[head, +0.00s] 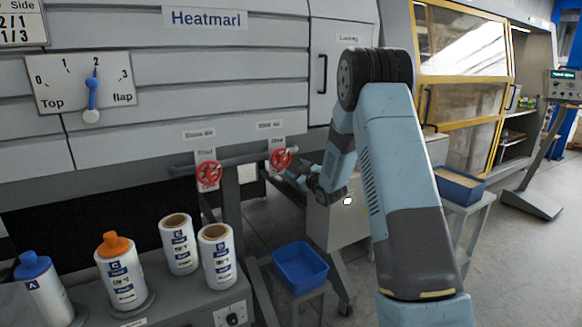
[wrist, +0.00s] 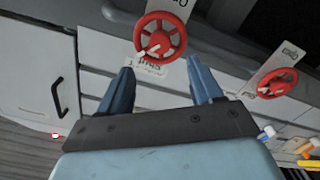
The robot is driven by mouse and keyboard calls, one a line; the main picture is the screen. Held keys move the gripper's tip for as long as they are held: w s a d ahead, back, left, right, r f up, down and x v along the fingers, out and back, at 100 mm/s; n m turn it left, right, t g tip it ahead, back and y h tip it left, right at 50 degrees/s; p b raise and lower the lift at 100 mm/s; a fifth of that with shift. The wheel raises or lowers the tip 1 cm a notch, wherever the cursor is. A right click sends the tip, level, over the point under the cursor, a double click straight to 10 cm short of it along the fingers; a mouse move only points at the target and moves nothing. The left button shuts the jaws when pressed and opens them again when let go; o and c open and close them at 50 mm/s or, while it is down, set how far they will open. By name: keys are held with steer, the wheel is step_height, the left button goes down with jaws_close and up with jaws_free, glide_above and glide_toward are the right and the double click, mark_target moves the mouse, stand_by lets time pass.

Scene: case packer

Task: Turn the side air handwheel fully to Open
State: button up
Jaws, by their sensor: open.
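Two red handwheels sit on a grey pipe along the machine front. The right handwheel (head: 280,159) is closest to my gripper (head: 293,175); it also shows in the wrist view (wrist: 161,36), beyond the fingertips, with a white pointer. The left handwheel (head: 209,174) is farther off and shows at the right of the wrist view (wrist: 277,83). The labels above them are too small to tell surely which is side air. My gripper (wrist: 161,70) is open and empty, its two blue fingers apart, facing the right handwheel without visible contact.
A flap dial (head: 92,85) is at upper left. Several bottles and rolls stand on a grey bench (head: 165,305) at lower left. A blue bin (head: 300,268) sits below the wheels. A door with a black handle (head: 322,74) is right of them.

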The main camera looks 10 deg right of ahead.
steer(key=shift+v, duration=2.3)
